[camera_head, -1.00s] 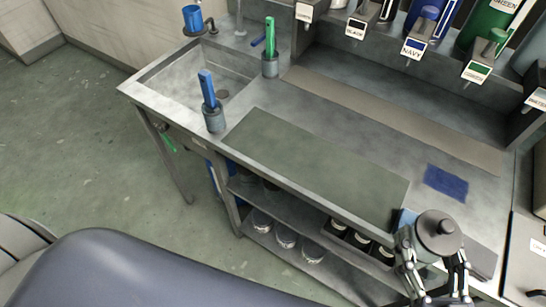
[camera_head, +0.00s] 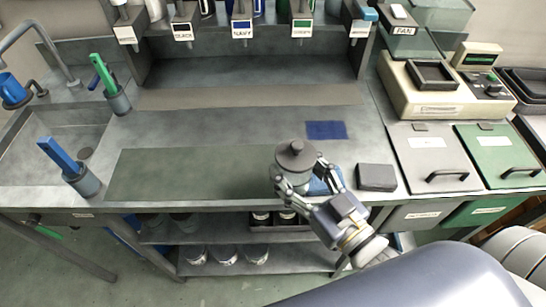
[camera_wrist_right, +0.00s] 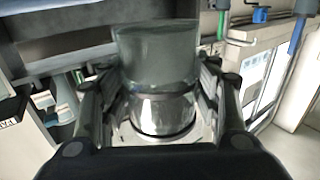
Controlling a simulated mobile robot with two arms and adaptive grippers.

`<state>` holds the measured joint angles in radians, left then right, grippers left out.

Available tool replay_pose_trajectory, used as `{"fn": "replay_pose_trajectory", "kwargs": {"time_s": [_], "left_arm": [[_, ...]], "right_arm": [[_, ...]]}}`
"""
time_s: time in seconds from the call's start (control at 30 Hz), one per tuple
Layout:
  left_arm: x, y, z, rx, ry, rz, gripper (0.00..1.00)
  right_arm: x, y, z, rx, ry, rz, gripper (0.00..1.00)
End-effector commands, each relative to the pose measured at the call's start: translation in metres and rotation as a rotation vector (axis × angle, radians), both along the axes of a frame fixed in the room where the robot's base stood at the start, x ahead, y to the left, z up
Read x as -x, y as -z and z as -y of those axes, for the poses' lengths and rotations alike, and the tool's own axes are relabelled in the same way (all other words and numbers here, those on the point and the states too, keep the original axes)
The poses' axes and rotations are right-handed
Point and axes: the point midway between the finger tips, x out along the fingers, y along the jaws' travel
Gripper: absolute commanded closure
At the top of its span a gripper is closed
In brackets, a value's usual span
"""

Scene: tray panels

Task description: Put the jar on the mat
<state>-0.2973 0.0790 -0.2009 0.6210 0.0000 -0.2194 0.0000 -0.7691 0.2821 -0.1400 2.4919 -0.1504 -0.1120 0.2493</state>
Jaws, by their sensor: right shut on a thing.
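The jar (camera_head: 294,160) has a grey lid with a round knob and a clear, greyish body. My right gripper (camera_head: 297,174) is shut around its body and holds it upright over the front of the bench. In the right wrist view the jar (camera_wrist_right: 158,55) sits between the two fingers (camera_wrist_right: 160,100). The mat (camera_head: 180,173) is a long, flat grey-green sheet along the bench front. The jar overlaps its right end in the head view and hides part of it; I cannot tell the gap below the jar. My left gripper is out of view.
A blue cloth (camera_head: 326,130) lies behind the jar. A dark block (camera_head: 376,177) and a light blue item (camera_head: 322,186) are to its right. Holders with a blue tool (camera_head: 60,155) and green tool (camera_head: 103,73) stand left by the sink. Most of the mat is clear.

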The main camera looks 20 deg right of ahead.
Motion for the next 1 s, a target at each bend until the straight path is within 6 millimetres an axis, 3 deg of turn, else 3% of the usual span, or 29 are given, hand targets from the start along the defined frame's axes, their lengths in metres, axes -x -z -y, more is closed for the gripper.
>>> {"fn": "replay_pose_trajectory", "kwargs": {"time_s": [0.3, 0.5, 0.63, 0.83, 1.0], "left_arm": [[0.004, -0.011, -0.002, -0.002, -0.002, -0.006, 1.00], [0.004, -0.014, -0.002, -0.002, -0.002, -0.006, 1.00], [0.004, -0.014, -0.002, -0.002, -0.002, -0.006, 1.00], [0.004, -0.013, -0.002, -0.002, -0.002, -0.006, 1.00], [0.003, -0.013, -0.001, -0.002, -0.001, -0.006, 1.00]], "right_arm": [[-0.050, 0.000, -0.014, -0.002, 0.000, 0.008, 0.80], [-0.073, 0.004, -0.020, -0.001, 0.000, 0.006, 0.80], [-0.078, 0.007, -0.022, -0.001, 0.000, 0.003, 0.80], [-0.078, 0.033, -0.022, -0.002, 0.001, 0.000, 0.80], [-0.078, 0.041, -0.022, -0.002, 0.000, 0.005, 0.80]]}}
